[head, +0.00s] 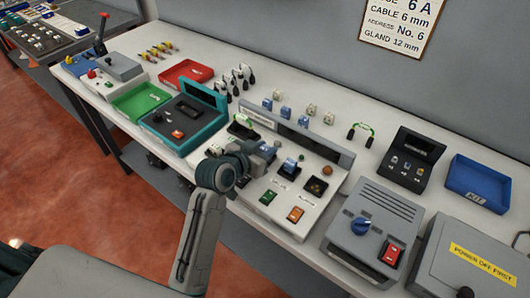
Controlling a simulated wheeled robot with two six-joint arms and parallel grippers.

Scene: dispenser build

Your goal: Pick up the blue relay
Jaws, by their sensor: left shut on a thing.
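My left gripper (268,151) is over the left half of the pale panel unit (312,212). It is shut on a small bluish part at its tip, which looks like a blue relay, mostly hidden by the fingers. Another small blue piece (290,166) sits on a dark square of the panel, just right of the gripper. Two more blue relays (267,103) (285,112) stand on the bench behind the panel, with two pale ones (311,108) (328,118) to their right. My right gripper is not in view.
A teal-framed unit (206,113) lies left of the panel. A green tray (141,99) and a red tray (193,74) lie farther left. A grey box with a blue knob (372,235), a black display unit (410,160) and a blue tray (478,184) lie to the right.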

